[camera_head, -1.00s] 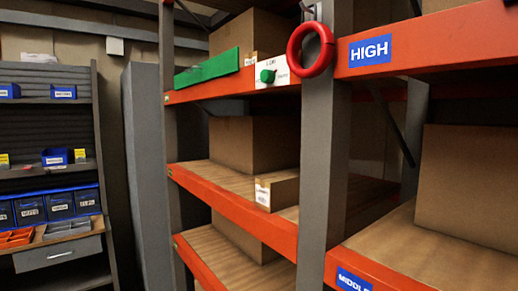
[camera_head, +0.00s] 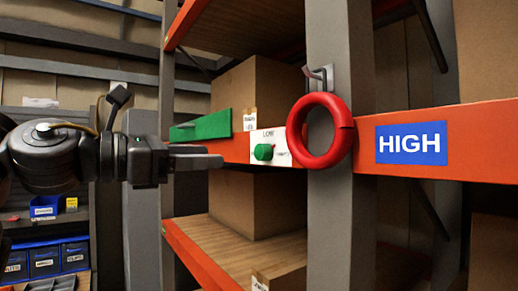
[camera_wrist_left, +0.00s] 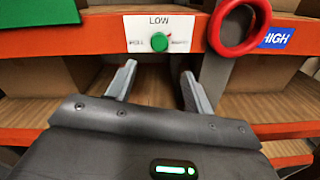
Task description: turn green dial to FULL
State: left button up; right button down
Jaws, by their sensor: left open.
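The green dial (camera_head: 263,152) sits on a white plate (camera_head: 284,151) on the orange shelf beam. In the left wrist view the green dial (camera_wrist_left: 160,41) is at the top centre, with LOW above it on the plate (camera_wrist_left: 182,21) and smaller words on both sides. The left one seems to read FULL; the right one is too small to read. My left gripper (camera_head: 222,160) reaches in from the left, just left of the dial in the head view. In the wrist view its open fingers (camera_wrist_left: 158,80) are empty and lie below the dial, apart from it.
A red ring (camera_head: 321,164) hangs from a hook on the grey post, close right of the dial. A green panel (camera_head: 201,127) is on the beam to the left. A blue HIGH sign (camera_head: 411,143) is to the right. Cardboard boxes (camera_head: 237,188) stand on the shelves.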

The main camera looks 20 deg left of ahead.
aim_at(258, 153)
pick_arm(q)
jog(key=p+x, duration=0.1)
jog(key=x, duration=0.2)
jog(key=p+x, duration=0.2)
jog(key=x, duration=0.1)
jog(key=p+x, duration=0.2)
jog(key=x, duration=0.1)
jog(key=shift+w+r, duration=0.1)
jog(key=shift+r, duration=0.3)
jog(key=shift+w+d+f+p, duration=0.15)
jog(key=shift+w+d+p, duration=0.3)
jog(key=shift+w+d, duration=0.05)
pick_arm(e)
notch_tip(258, 153, up, 6)
jog(key=shift+s, duration=0.45)
pick_arm(q)
jog(key=c, duration=1)
pick_arm(e)
jog(key=shift+f, duration=0.1)
